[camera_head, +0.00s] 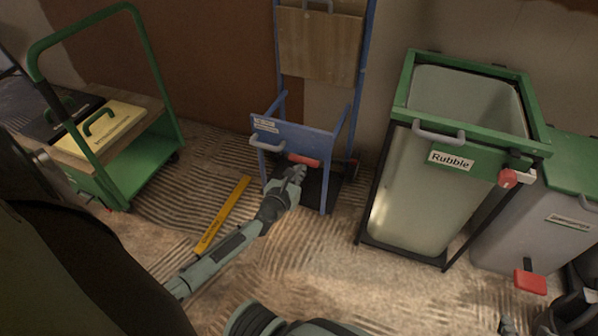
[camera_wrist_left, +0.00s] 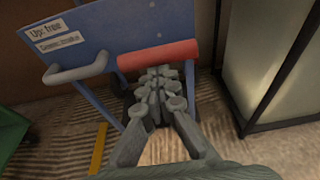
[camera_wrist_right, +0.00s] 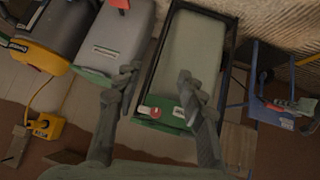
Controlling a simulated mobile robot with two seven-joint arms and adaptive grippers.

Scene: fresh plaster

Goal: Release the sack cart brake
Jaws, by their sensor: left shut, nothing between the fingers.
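The blue sack cart (camera_head: 300,138) stands against the wall, with a wooden panel above and a blue plate low at its front. In the left wrist view the plate (camera_wrist_left: 125,25) bears a label (camera_wrist_left: 60,38) that seems to read "Up: free, Down: brake". A red brake bar (camera_wrist_left: 158,54) lies along the plate's lower edge; it also shows in the head view (camera_head: 303,160). My left gripper (camera_wrist_left: 160,74) is shut and empty, its tips just under the bar; I cannot tell if they touch. My right gripper (camera_wrist_right: 156,76) is open and empty, away from the cart.
A green-framed bin labelled "Rubble" (camera_head: 450,161) stands right of the cart, with a grey green-lidded bin (camera_head: 540,225) beyond. A green trolley (camera_head: 150,165) stands at left. A yellow level (camera_head: 223,215) lies on the ridged floor between. A grey handle (camera_wrist_left: 75,73) sits left of the red bar.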

